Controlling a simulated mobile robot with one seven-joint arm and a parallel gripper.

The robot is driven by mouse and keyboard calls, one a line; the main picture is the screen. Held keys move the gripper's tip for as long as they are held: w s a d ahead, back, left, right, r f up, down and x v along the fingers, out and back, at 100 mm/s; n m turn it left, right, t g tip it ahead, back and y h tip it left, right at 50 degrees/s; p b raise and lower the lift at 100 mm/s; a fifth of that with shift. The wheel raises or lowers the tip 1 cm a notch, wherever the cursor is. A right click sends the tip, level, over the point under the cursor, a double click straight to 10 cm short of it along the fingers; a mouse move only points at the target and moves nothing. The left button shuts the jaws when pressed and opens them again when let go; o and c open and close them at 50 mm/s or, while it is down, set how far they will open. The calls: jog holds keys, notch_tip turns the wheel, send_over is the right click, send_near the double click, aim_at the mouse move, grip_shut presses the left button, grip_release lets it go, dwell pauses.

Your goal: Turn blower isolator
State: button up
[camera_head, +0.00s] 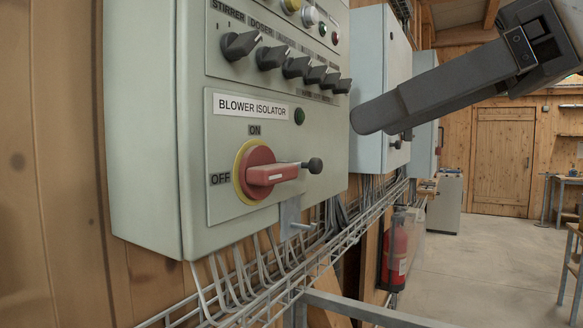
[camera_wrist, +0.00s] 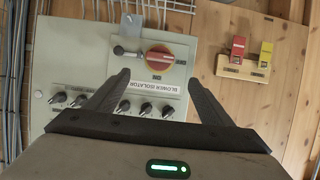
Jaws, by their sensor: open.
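The blower isolator is a red rotary handle (camera_head: 272,174) on a yellow ring, low on the grey control panel. Its bar lies level, and a short rod with a black ball (camera_head: 315,165) sticks out to the right. OFF is printed at its left and ON above it. In the wrist view, upside down, the red handle (camera_wrist: 160,61) shows between the fingers, with the black ball (camera_wrist: 118,50) beside the left fingertip. My gripper (camera_head: 368,117) is in front of the panel, up and right of the handle, apart from it. In the wrist view my gripper (camera_wrist: 157,77) is open and empty.
A row of black selector knobs (camera_head: 297,66) and a green button (camera_head: 299,116) sit above the isolator. A metal bracket with a pin (camera_head: 291,218) is just below. Wire cable trays (camera_head: 255,302) run underneath. A red fire extinguisher (camera_head: 394,255) hangs further back. Open floor lies right.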

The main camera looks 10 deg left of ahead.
aim_at(281, 166)
jog(key=x, duration=1.3)
jog(key=shift+w+a+f+b, duration=0.15)
jog(key=shift+w+b, duration=0.05)
jog(key=shift+b, duration=0.15)
jog(key=shift+c, duration=0.4)
jog(key=c, duration=1)
jog(key=shift+o, duration=0.2)
